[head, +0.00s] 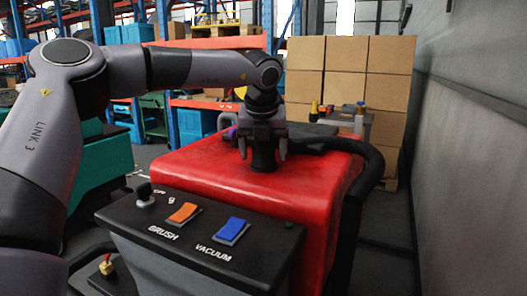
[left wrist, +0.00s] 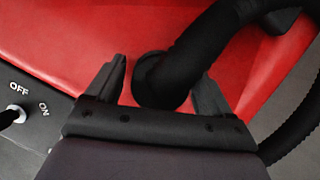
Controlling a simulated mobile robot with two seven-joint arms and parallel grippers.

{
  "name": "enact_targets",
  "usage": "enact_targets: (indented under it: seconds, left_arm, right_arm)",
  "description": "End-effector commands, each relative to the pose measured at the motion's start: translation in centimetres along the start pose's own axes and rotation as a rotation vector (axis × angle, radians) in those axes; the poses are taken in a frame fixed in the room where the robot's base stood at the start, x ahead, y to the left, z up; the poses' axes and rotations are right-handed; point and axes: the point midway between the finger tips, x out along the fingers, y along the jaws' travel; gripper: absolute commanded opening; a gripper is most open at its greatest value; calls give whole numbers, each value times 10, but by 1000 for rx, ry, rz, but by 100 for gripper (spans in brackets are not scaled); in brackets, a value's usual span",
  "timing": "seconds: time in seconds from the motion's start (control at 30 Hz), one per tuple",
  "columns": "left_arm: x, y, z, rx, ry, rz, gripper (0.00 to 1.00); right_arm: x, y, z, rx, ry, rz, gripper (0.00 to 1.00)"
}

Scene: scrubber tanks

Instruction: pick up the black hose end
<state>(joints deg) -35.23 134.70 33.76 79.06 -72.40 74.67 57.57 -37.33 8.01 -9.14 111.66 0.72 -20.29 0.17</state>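The black hose end (left wrist: 158,82) stands on the red scrubber tank top (head: 200,160), and the hose bends away to the upper right in the left wrist view. In the head view the hose end (head: 263,161) shows below my left gripper (head: 262,151). My left gripper, seen also in the left wrist view (left wrist: 163,72), is open with its fingers on either side of the hose end. Red shows between the left-hand finger and the hose; on the other side I cannot tell if they touch. My right gripper is not in view.
The control panel (head: 200,225) with orange and blue switches is at the front. The hose (head: 370,170) runs down the tank's right side. Stacked cartons (head: 350,75) and a small stand with bottles (head: 345,115) are behind. A grey wall (head: 475,130) bounds the right.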

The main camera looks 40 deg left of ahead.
Motion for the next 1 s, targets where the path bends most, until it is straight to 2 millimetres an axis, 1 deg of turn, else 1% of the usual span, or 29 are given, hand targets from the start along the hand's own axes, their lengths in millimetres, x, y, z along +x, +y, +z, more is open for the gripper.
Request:
enact_targets:
  seconds: [0.03,0.07,0.1,0.17,0.47,0.57,0.67,0.77,0.87,1.0]
  left_arm:
    - [0,0,0,0,0,0,64]
    - [0,0,0,0,0,0,55]
    - [0,0,0,0,0,0,42]
    - [0,0,0,0,0,0,22]
    - [-2,0,1,0,-1,0,22]
    - [-6,0,3,0,-3,1,22]
    - [-15,0,7,-3,-6,-1,22]
    - [-30,0,13,-3,-9,-2,22]
    - [-50,-1,21,-3,-9,-1,22]
    - [-83,-1,35,-3,-7,-1,22]
  right_arm:
    - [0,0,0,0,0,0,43]
    - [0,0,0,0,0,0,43]
    - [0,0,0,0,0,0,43]
    - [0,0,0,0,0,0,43]
    - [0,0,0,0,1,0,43]
    - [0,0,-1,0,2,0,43]
    - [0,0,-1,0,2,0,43]
    - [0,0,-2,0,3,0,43]
    - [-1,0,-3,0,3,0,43]
    - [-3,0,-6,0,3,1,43]
